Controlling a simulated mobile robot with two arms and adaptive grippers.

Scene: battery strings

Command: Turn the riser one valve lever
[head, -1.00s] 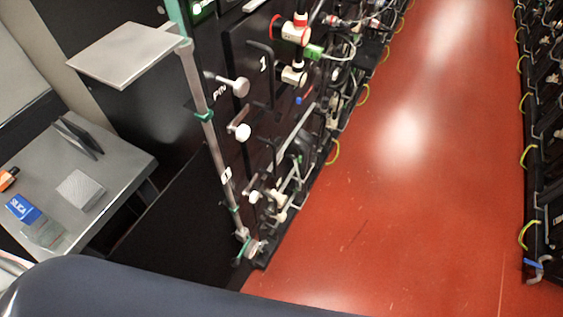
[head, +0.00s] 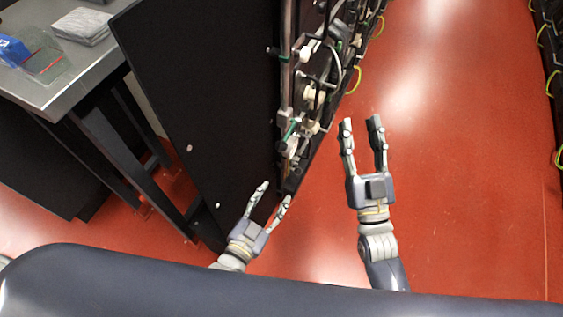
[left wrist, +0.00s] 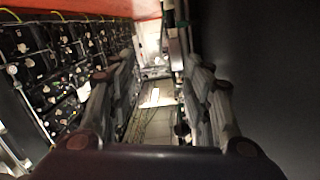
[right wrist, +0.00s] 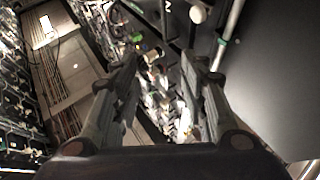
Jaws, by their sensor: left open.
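The grey riser pipe (head: 286,60) runs down the edge of the black cabinet in the head view. A fitting with a green lever-like piece (head: 290,131) is at its lower end; I cannot tell for certain that this is the riser one lever. A pipe with a green band (right wrist: 222,47) also shows in the right wrist view. My left gripper (head: 277,192) is open and empty, below the fitting. My right gripper (head: 361,121) is open and empty, over the red floor to the right of the fitting. Neither touches the pipe.
The black cabinet side panel (head: 200,110) stands just left of the pipe. A grey bench (head: 75,85) is at the upper left. White knobs and cables (head: 315,95) line the rack front. The red floor (head: 450,180) is clear to the right.

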